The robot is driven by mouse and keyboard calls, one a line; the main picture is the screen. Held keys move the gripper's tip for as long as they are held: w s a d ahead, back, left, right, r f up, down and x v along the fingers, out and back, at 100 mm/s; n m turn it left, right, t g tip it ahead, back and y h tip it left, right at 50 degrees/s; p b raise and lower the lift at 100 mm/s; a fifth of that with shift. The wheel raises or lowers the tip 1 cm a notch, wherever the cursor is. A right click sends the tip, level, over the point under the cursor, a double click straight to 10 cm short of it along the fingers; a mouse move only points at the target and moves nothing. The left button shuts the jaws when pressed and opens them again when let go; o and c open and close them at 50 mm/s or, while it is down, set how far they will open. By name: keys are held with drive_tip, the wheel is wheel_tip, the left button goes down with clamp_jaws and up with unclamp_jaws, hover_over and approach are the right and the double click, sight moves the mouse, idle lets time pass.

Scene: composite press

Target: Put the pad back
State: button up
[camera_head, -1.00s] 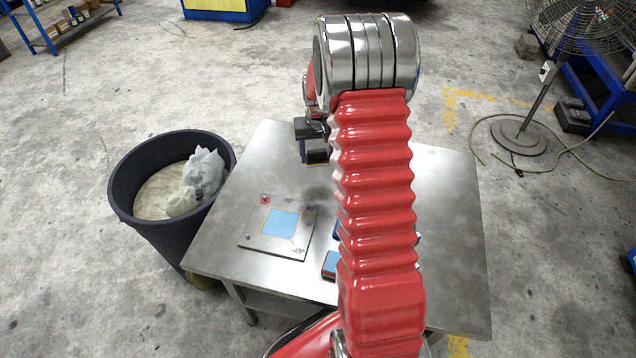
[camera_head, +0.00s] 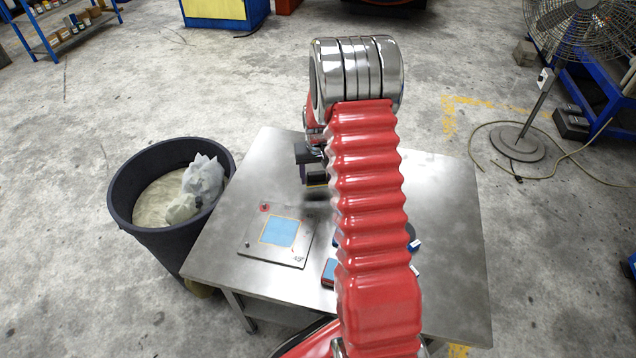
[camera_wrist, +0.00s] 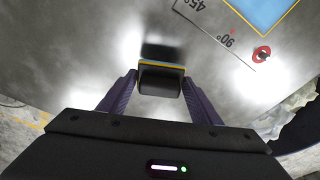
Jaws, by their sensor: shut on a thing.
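My gripper (camera_head: 314,178) is over the far left part of the steel table. In the wrist view my gripper (camera_wrist: 160,98) is shut on a dark block (camera_wrist: 160,82) with a yellow stripe along one edge, which appears to be the pad. The block is held between the two purple fingers, above the table, with a dark shadow on the metal beyond it. In the head view the block is small and partly hidden by my gripper.
A metal plate (camera_head: 255,250) with a blue square (camera_head: 280,231) lies on the table (camera_head: 215,265), left of my arm. A red-and-blue block (camera_head: 329,272) and other blue items lie partly hidden behind my arm. A dark bin (camera_head: 150,235) stands left of the table.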

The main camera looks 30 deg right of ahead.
sight(317, 180)
drive_tip(key=shift+f, duration=1.85)
drive_tip(key=o, duration=1.1)
drive_tip(key=shift+f, duration=0.1)
drive_tip(key=shift+o, duration=0.2)
wheel_tip(317, 180, up, 12)
drive_tip(key=s, duration=0.1)
drive_tip(key=shift+s+a, duration=0.3)
drive_tip(key=shift+a, duration=0.1)
